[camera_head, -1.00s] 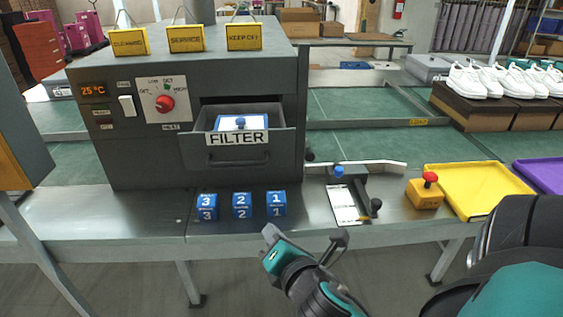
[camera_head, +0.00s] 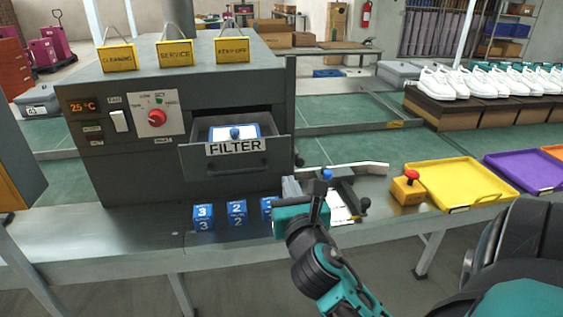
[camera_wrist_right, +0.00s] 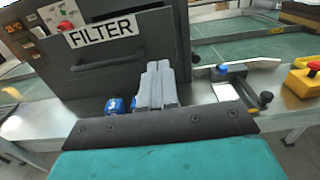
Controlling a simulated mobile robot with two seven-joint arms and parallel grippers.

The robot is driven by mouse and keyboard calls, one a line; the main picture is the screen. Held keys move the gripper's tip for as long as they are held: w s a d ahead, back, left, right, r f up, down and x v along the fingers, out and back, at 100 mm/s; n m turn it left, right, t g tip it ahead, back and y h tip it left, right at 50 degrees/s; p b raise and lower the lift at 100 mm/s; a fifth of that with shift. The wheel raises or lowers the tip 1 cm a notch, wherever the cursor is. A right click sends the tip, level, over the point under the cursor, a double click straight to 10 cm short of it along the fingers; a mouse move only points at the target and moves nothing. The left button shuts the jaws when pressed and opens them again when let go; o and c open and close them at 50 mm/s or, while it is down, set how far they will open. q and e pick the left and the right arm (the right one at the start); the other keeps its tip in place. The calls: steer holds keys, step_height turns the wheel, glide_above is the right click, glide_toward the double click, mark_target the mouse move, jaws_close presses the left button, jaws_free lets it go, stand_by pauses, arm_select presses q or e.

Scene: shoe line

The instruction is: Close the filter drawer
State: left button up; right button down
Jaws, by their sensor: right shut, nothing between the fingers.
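The filter drawer (camera_head: 236,152) sticks out open from the front of the grey machine (camera_head: 120,165). A white filter piece with a blue knob (camera_head: 235,132) lies inside it. In the right wrist view the drawer front (camera_wrist_right: 115,60) with its FILTER label and handle is ahead, to the upper left. My right gripper (camera_head: 290,187) is in front of the machine, low and right of the drawer, apart from it. Its fingers (camera_wrist_right: 157,85) are shut together and empty. My left gripper is not in view.
Blue numbered blocks (camera_head: 237,212) stand on the steel table below the drawer, one partly hidden by my right gripper. A clamp-like fixture (camera_head: 345,185), a yellow box with a red button (camera_head: 408,188) and a yellow tray (camera_head: 465,183) are to the right. Signs stand on the machine.

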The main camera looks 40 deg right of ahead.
mark_target(279, 156)
steer(key=x, duration=0.8)
steer(key=shift+w+d, duration=0.1)
steer(key=shift+w, duration=0.25)
